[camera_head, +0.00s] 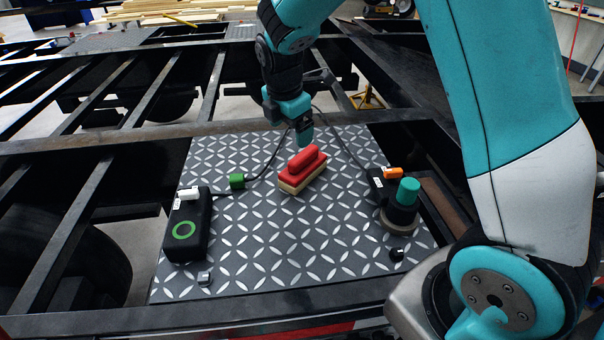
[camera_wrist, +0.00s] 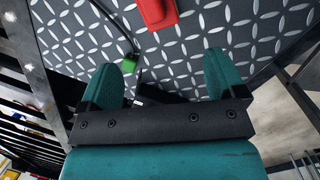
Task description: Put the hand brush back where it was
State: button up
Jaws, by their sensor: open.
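The hand brush (camera_head: 303,170) has a red grip on a pale wooden block and lies on the patterned metal plate (camera_head: 290,255), near its middle. In the wrist view the red top of the brush (camera_wrist: 158,12) shows at the upper edge, partly cut off. My gripper (camera_head: 303,130) is above the far part of the plate, just behind the brush in the head view. In the wrist view its two teal fingers (camera_wrist: 165,80) are spread apart with nothing between them. The brush is apart from the fingers.
A black box with a green ring (camera_head: 187,228) stands at the plate's left. A green block (camera_head: 237,181) on a cable lies behind it. A black tool with a teal knob (camera_head: 405,195) and an orange piece (camera_head: 393,173) stand at the right. Dark frame beams surround the plate.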

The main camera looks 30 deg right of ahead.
jog(key=s+a+r+m+y, duration=0.2)
jog(key=s+a+r+m, duration=0.1)
jog(key=s, duration=0.6)
jog(key=s+a+r+m+g+y, duration=0.1)
jog(key=s+a+m, duration=0.4)
jog(key=s, duration=0.5)
jog(key=s+a+r+m+y, duration=0.3)
jog(key=s+a+r+m, duration=0.2)
jog(key=s, duration=0.4)
jog(key=shift+s+a+r, duration=0.2)
jog(key=shift+a+r, duration=0.1)
jog(key=shift+r, duration=0.15)
